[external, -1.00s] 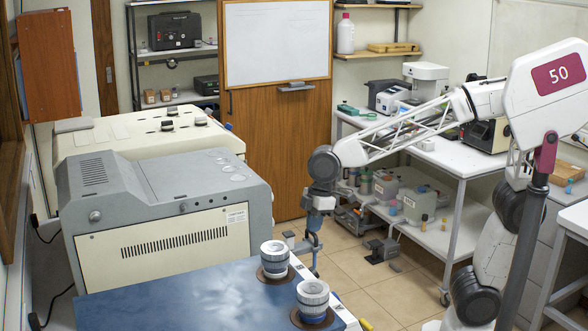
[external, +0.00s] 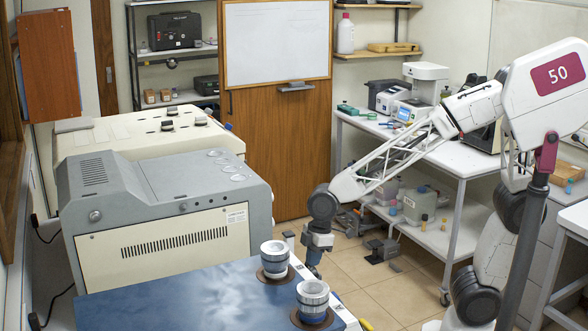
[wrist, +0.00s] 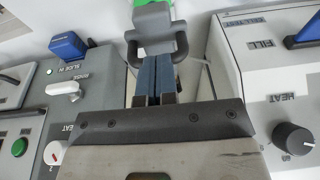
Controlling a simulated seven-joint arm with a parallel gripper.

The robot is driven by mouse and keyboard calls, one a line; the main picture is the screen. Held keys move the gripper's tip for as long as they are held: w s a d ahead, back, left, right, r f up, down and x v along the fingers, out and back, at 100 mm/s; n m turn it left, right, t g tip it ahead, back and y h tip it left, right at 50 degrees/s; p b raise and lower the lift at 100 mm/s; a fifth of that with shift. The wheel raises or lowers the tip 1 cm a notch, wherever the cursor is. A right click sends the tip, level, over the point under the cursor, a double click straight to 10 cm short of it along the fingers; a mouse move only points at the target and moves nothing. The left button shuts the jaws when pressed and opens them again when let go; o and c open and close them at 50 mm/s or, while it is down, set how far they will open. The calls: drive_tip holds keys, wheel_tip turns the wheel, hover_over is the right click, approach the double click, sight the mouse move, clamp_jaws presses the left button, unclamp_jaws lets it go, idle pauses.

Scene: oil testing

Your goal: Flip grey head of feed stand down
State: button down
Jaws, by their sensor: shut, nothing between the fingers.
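A grey head (wrist: 153,20), a rounded block with side arms, shows at the top of the wrist view, with a bit of green behind it. I take it for the head of the feed stand. My gripper (wrist: 156,58) has its two blue fingers side by side, shut with nothing between them. The fingertips overlap the lower part of the grey head in that view; whether they touch it I cannot tell. In the external view my gripper (external: 314,258) is low, just behind the blue-topped machine, its fingertips partly hidden by that machine's edge.
Grey panels flank the gripper in the wrist view, one with a white lever (wrist: 62,88), one with a black knob (wrist: 294,138). The blue-topped machine (external: 180,300) carries two round grey-white fittings (external: 274,258) near my gripper. A white bench (external: 455,155) stands to the right.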

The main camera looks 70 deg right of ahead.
drive_tip(key=shift+s+f, duration=0.1)
drive_tip(key=shift+f, duration=0.2)
wheel_tip(320, 180, up, 14)
drive_tip(key=s+d, duration=0.1)
drive_tip(key=d, duration=0.1)
drive_tip(key=shift+s+r, duration=0.2)
drive_tip(key=shift+s, duration=0.05)
drive_tip(key=shift+d, duration=0.1)
drive_tip(key=s+d+f+m, duration=0.2)
drive_tip(key=s+d+m, duration=0.1)
drive_tip(key=s, duration=0.3)
drive_tip(key=s+d+f+m+h, duration=0.1)
drive_tip(key=s+d+f+m, duration=0.1)
drive_tip(key=s+d, duration=0.3)
drive_tip(key=s+d+f+m+t+h, duration=0.1)
drive_tip(key=s+d+f+m, duration=0.2)
drive_tip(key=s, duration=0.5)
drive_tip(key=shift+s+d+m, duration=0.2)
drive_tip(key=shift+d+m, duration=0.35)
drive_tip(key=shift+m, duration=0.05)
idle(2.2)
